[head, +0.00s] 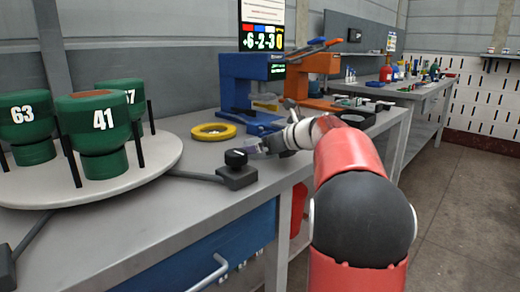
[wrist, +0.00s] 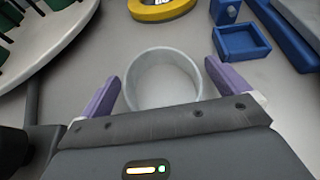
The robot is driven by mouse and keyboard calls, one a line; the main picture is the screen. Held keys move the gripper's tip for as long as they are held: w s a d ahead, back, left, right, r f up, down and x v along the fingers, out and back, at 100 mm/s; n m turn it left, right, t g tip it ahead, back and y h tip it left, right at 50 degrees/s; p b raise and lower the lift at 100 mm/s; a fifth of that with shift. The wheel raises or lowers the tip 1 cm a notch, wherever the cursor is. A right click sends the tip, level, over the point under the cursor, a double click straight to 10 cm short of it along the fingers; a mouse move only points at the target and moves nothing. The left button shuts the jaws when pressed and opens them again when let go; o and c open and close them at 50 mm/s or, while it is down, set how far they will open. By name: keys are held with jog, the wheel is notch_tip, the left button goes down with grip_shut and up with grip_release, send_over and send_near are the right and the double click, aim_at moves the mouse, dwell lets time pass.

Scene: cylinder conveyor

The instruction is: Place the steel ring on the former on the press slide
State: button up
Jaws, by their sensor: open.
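The pale grey steel ring (wrist: 163,56) stands on the bench in the wrist view, seen from above into its open middle. My gripper (wrist: 163,88) is open, with one purple finger at each side of the ring and small gaps between. The gripper body hides the near part of the ring. In the head view my gripper (head: 262,147) is low over the bench; the ring cannot be made out clearly there. The blue press (head: 245,85) stands behind it, with blue slide parts (head: 262,127) at its foot. I cannot tell the former for certain.
A yellow ring-shaped dish (head: 213,131) lies left of the press. A black knob on a box (head: 237,172) is close to my gripper. A round turntable (head: 150,165) with green numbered holders is at left. An orange press (head: 312,80) stands behind.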

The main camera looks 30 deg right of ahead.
jog(key=c, duration=1.1)
jog(key=shift+r, duration=0.1)
